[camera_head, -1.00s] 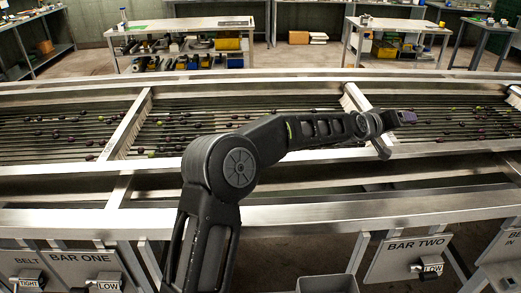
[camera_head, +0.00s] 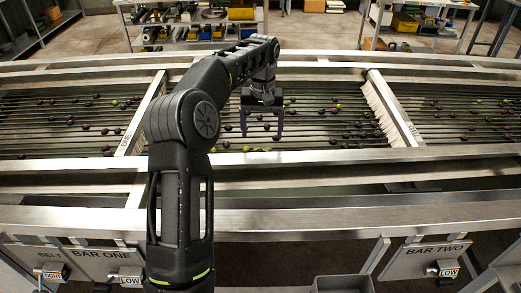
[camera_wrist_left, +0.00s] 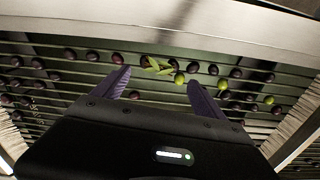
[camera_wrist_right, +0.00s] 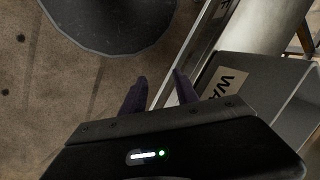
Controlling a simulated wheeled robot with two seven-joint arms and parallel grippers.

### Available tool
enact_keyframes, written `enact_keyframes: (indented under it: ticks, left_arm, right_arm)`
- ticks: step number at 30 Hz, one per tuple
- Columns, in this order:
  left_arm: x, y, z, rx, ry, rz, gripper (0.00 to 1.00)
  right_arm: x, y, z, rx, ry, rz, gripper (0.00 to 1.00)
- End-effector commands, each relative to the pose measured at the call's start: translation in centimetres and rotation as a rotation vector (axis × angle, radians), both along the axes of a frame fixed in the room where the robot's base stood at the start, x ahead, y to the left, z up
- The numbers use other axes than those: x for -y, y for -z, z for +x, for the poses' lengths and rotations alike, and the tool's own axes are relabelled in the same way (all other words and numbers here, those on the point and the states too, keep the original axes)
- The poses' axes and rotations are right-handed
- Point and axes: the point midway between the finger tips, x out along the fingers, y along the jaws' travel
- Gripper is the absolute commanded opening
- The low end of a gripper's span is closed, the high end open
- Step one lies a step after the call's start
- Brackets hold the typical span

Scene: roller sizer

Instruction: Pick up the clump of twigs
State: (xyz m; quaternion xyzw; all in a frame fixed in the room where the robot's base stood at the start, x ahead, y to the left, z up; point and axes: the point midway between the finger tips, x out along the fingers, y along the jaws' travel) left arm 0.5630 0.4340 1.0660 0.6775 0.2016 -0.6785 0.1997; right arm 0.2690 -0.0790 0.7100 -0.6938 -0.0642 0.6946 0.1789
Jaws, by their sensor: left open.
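The clump of twigs (camera_wrist_left: 157,66) shows in the left wrist view as a small bunch of light green leaves on the roller bars, among dark and green olives. In the head view a green patch (camera_head: 250,149) lies near the lower rail, just below my left gripper; I cannot tell its leaves from olives there. My left gripper (camera_head: 262,133) is open and empty, pointing down over the bars between the two dividers. In the left wrist view the clump lies ahead of and between its fingertips (camera_wrist_left: 160,80). My right gripper (camera_wrist_right: 160,80) is open and empty, away from the rollers.
Metal rails and brush dividers (camera_head: 392,108) frame the roller bed. Olives are scattered across the bars. In the right wrist view a grey labelled box (camera_wrist_right: 250,88) and a dark round object (camera_wrist_right: 110,20) are near.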

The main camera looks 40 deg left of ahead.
Motion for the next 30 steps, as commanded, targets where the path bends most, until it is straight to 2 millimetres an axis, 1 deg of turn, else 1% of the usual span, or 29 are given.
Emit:
enact_keyframes:
  ticks: [4,9,11,22,26,30]
  left_arm:
    - [0.0,0.5,0.0,0.001,0.001,-0.001,0.82]
    - [0.0,2.5,0.0,0.000,0.001,-0.002,0.82]
    - [0.0,2.8,0.0,0.002,0.002,-0.003,0.82]
    - [0.1,2.8,0.1,0.002,0.002,-0.003,0.82]
    - [0.0,4.0,0.0,-0.001,0.002,-0.003,0.82]
    - [0.0,6.0,0.0,-0.002,0.002,-0.004,0.82]
  right_arm:
    - [0.0,0.4,0.0,0.001,0.000,0.000,0.36]
    - [-0.2,2.0,0.1,0.007,0.000,0.004,0.36]
    - [-0.2,2.3,0.1,0.009,0.000,0.005,0.36]
    - [-0.2,2.0,0.2,0.011,-0.001,0.005,0.36]
    - [-0.2,1.6,0.1,0.009,0.000,0.005,0.36]
    - [-0.1,0.8,0.1,0.006,0.001,0.002,0.36]
